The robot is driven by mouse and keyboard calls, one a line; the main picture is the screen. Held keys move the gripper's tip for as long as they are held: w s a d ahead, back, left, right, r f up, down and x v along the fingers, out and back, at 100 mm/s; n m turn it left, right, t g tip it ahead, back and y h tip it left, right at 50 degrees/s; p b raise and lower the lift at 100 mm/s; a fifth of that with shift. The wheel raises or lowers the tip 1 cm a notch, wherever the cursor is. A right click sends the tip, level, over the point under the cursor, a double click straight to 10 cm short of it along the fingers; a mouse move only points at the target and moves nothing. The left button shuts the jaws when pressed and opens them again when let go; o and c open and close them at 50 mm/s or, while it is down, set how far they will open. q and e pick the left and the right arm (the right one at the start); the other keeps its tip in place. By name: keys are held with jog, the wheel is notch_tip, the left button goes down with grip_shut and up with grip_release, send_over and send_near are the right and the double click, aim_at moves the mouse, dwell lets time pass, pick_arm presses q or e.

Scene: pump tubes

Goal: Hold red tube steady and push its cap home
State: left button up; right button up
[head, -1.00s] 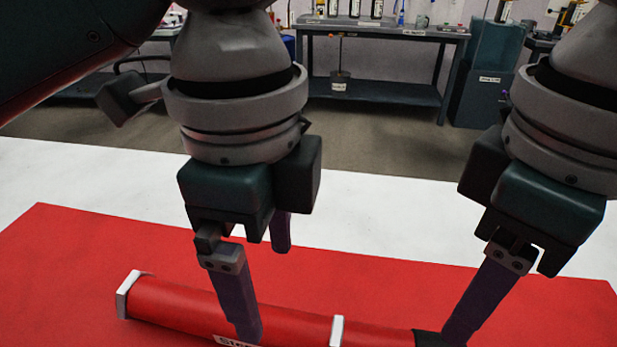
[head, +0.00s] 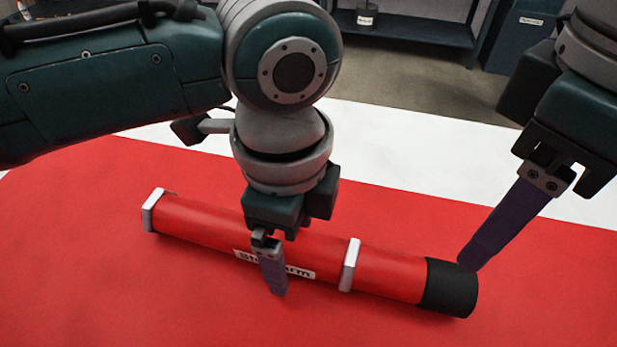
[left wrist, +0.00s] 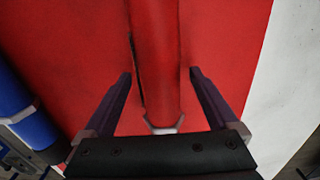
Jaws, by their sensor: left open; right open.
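The red tube (head: 205,222) lies across the red mat, with white hexagonal collars at its left end and right of its middle. Its black cap (head: 450,288) is on the right end; I cannot tell how far it is seated. My left gripper (head: 278,285) is open over the tube's middle, by the white label (head: 248,259). In the left wrist view the tube (left wrist: 154,60) runs between the two spread fingers, with a gap on each side. My right gripper (head: 470,262) is open at the cap's back upper edge; one finger shows, and I cannot tell whether it touches.
The red mat (head: 90,270) has free room in front and to the left. A white table strip (head: 400,172) lies behind it. In the left wrist view a blue object (left wrist: 30,115) is at the left edge. A dark shelf stands across the floor.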

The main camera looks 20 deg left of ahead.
pick_arm(q)
grip_shut()
dwell(0.6)
pick_arm(e)
jog(key=shift+c, duration=0.3)
jog(key=c, duration=0.5)
jog(key=shift+c, duration=0.6)
jog(key=shift+s+a+f+y, duration=0.15)
jog(key=shift+s+f+y, duration=0.15)
jog(key=shift+y, duration=0.1)
grip_shut()
jog(key=s+d+m+t+y, duration=0.1)
jog(key=d+m+t+y, duration=0.1)
jog(key=d+m, duration=0.3)
jog(key=s+d+f+m+t+y, duration=0.1)
jog(key=d+m+t+y, duration=0.1)
jog(key=d, duration=0.7)
jog(key=m+y, duration=0.1)
jog(key=m, duration=0.1)
jog(key=shift+s+f+m+t, duration=0.15)
jog(key=shift+s+m+t, duration=0.15)
jog(key=shift+s+m, duration=0.1)
